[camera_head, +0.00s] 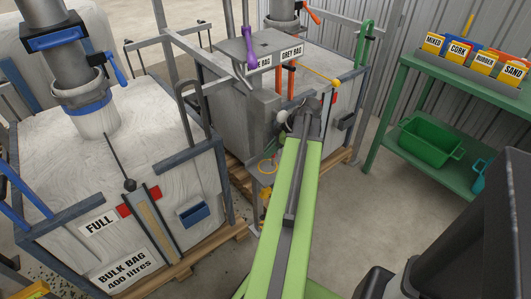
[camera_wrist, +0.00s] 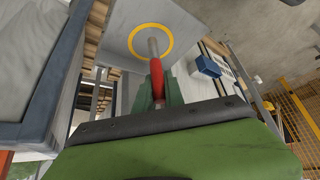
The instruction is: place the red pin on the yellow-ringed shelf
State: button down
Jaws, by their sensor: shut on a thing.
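The red pin (camera_wrist: 156,76) is in my gripper (camera_wrist: 158,92), between its green jaws, in the wrist view. Its bare metal end points away from the jaws and overlaps the inside of the yellow ring (camera_wrist: 133,41). The ring is marked on a flat grey shelf (camera_wrist: 185,18). I cannot tell whether the pin touches the shelf. In the head view the small shelf (camera_head: 259,178) with its yellow ring (camera_head: 267,166) sits just left of my green arm, between the two bag stations. My gripper and the pin cannot be made out there.
A full bulk bag (camera_head: 70,170) in a blue-grey frame stands left. The grey bag station (camera_head: 310,80), with purple, orange and yellow-tipped handles, stands behind the shelf. A green bench (camera_head: 425,110) with a green tub (camera_head: 430,140) is at right. Concrete floor is open between.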

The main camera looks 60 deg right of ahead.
jog(key=b+x, duration=0.2)
jog(key=shift+w+a+f, duration=0.1)
jog(key=shift+w+a, duration=0.05)
jog(key=shift+w, duration=0.1)
jog(key=c, duration=1.4)
grip_release()
jog(key=shift+c, duration=0.2)
jog(key=s+d+r+p, duration=0.3)
jog(key=s+d, duration=0.3)
jog(key=s, duration=0.6)
